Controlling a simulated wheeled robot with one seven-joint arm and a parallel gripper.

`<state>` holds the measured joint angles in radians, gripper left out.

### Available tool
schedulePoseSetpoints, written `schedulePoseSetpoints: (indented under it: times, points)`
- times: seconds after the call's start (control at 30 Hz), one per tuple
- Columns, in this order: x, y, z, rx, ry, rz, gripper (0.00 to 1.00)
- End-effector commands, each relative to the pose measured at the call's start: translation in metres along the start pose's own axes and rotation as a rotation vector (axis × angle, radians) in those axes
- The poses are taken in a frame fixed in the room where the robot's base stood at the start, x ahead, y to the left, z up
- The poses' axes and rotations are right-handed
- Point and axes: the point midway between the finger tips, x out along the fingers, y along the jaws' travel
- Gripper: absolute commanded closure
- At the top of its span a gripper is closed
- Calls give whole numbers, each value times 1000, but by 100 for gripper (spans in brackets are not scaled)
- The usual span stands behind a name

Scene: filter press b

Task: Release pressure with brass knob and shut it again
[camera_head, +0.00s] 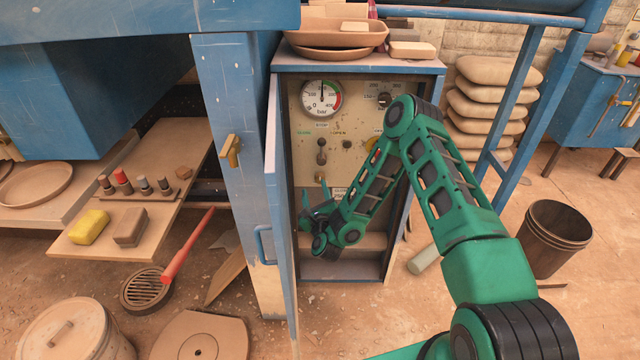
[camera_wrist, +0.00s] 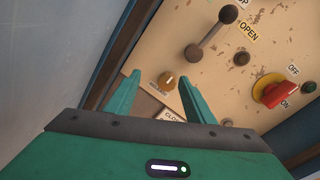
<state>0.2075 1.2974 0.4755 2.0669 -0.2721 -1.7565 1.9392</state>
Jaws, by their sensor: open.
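The brass knob (camera_wrist: 166,82) is small and round, with a pale pointer line and a label beside it. In the head view the knob (camera_head: 320,176) shows low on the cream panel inside the blue cabinet, just above my gripper. My gripper (camera_wrist: 160,78) is open and empty, and its two green fingertips frame the knob in the wrist view. I cannot tell how far the tips are from the panel. In the head view my gripper (camera_head: 306,203) is in front of the lower panel. The pressure gauge (camera_head: 321,97) has its needle pointing about straight up, near 200.
A lever (camera_wrist: 212,35) by an OPEN label sits above the knob. A red switch (camera_wrist: 275,94) on yellow is to the right. The open blue cabinet door (camera_head: 275,190) stands close left of my gripper.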

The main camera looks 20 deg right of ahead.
Motion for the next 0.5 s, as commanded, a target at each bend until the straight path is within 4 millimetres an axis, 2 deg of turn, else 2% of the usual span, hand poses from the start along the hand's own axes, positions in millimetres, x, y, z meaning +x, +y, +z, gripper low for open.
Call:
schedulePoseSetpoints:
  times: [0.03,0.1,0.27,0.37,0.5]
  points:
    - [-6,3,-10,56,9,-34,51]
    - [-12,2,-18,124,12,-83,51]
    - [-22,1,-30,209,15,-148,51]
    - [-20,-1,-31,226,13,-162,51]
    - [-7,-4,-32,225,13,-164,51]
